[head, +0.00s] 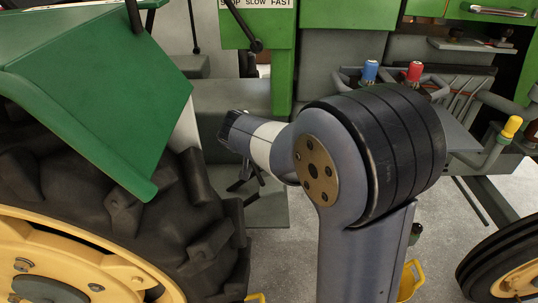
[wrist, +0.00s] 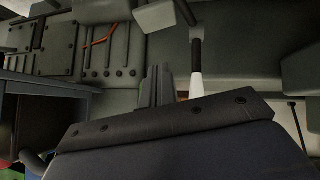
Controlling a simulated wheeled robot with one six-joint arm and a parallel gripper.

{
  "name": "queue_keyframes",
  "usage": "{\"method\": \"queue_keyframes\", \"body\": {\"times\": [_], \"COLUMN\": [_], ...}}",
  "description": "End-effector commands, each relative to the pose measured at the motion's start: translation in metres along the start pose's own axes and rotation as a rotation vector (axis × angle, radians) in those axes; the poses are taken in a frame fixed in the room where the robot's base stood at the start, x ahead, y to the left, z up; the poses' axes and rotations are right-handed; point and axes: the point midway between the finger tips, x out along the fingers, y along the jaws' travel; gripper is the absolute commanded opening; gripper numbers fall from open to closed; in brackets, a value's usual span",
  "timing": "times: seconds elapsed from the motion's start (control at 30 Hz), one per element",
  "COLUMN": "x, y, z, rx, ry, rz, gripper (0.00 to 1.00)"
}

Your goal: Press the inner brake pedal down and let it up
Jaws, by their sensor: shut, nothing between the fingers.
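My gripper (wrist: 158,85) shows in the wrist view as dark grey fingers close together, shut and empty, reaching in front of the grey tractor body. In the head view my arm reaches over the footwell area, and the fingers cannot be told apart there. Thin dark pedal-like parts (head: 246,178) show below my wrist in the head view, partly hidden by my arm. I cannot tell which of them is the inner brake pedal, or whether my gripper touches it. No pedal can be made out clearly in the wrist view.
The large rear tyre (head: 185,220) and green fender (head: 100,85) stand close on the left. A dark lever (head: 246,28) hangs above. Levers with blue (head: 370,71), red (head: 414,71) and yellow (head: 511,127) knobs are at the right. A black-and-white rod (wrist: 196,70) is beside my fingers.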

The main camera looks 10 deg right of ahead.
Motion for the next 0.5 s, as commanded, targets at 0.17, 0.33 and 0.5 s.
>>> {"method": "queue_keyframes", "body": {"times": [0.17,0.33,0.5], "x": [0.004,0.025,0.059], "y": [0.000,0.001,0.000], "z": [0.000,0.002,0.002], "rx": [0.000,0.000,0.001], "ry": [-0.001,-0.003,-0.004], "rz": [0.000,0.003,0.002], "gripper": [0.00,0.00,0.00]}}
